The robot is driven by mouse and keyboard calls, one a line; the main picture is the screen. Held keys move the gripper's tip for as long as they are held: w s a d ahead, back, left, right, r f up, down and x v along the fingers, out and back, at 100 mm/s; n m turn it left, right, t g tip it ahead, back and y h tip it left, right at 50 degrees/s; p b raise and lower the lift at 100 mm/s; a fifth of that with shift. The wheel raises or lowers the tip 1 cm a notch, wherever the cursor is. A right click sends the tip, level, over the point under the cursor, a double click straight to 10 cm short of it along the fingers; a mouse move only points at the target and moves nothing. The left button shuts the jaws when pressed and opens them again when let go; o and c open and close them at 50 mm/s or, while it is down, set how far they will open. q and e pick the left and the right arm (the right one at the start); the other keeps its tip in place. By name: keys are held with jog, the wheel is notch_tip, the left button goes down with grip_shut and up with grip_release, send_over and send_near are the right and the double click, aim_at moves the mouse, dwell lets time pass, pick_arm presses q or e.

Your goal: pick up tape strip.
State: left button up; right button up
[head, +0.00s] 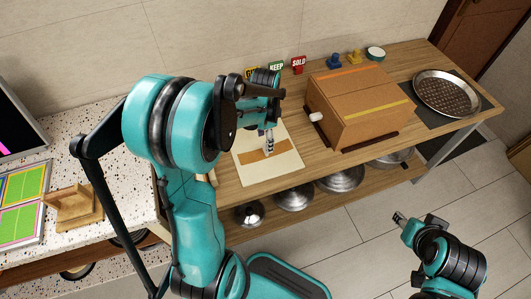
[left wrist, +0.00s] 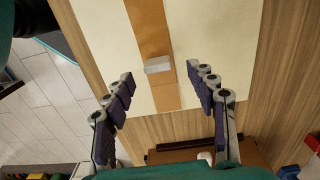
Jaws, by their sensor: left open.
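A brown tape strip (head: 257,153) lies across a cream sheet (head: 287,163) on the wooden table in the head view. In the left wrist view the strip (left wrist: 150,28) runs down the middle of the sheet (left wrist: 105,35), and a small pale grey block (left wrist: 158,64) sits on it. My left gripper (head: 269,143) is above the sheet, its fingers pointing down at the strip. In the left wrist view the left gripper (left wrist: 161,82) is open and empty, with a finger to each side of the strip. My right gripper (head: 399,217) hangs over the floor, far from the strip.
A cardboard box (head: 352,118) with a white knob (head: 316,117) stands right of the sheet. Small signs (head: 298,65) stand behind. A round pan (head: 445,92) sits at the far right. Metal lids (head: 341,179) lie on the shelf below. A speckled counter (head: 60,150) is left.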

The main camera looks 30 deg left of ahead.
aim_at(254, 156)
pick_arm(q)
notch_tip(254, 156, down, 5)
jog(key=shift+d+b, duration=0.15)
jog(key=shift+b, duration=1.1)
jog(key=shift+s+r, duration=0.1)
jog(key=shift+c, duration=0.3)
jog(key=c, duration=0.8)
